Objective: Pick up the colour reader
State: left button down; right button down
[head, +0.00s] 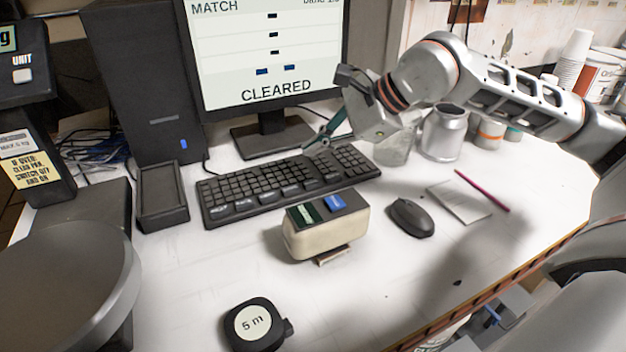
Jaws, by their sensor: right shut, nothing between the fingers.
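The colour reader (322,238) looks like a cream box with a dark top, a small green display and a blue button. It sits on the white desk in front of the keyboard, with a small brown piece showing under its near side. My right gripper (318,146) is above the back part of the keyboard, in front of the monitor's foot. It is shut and empty, behind and above the colour reader and apart from it. My left gripper is not in view.
A keyboard (285,186) lies behind the reader, a mouse (411,217) to its right and a tape measure (256,324) in front. A monitor (265,55), an open black tray (162,196) and metal cans (443,132) stand farther back.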

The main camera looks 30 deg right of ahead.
aim_at(310, 228)
jog(key=k+l, duration=1.2)
jog(key=l, duration=0.2)
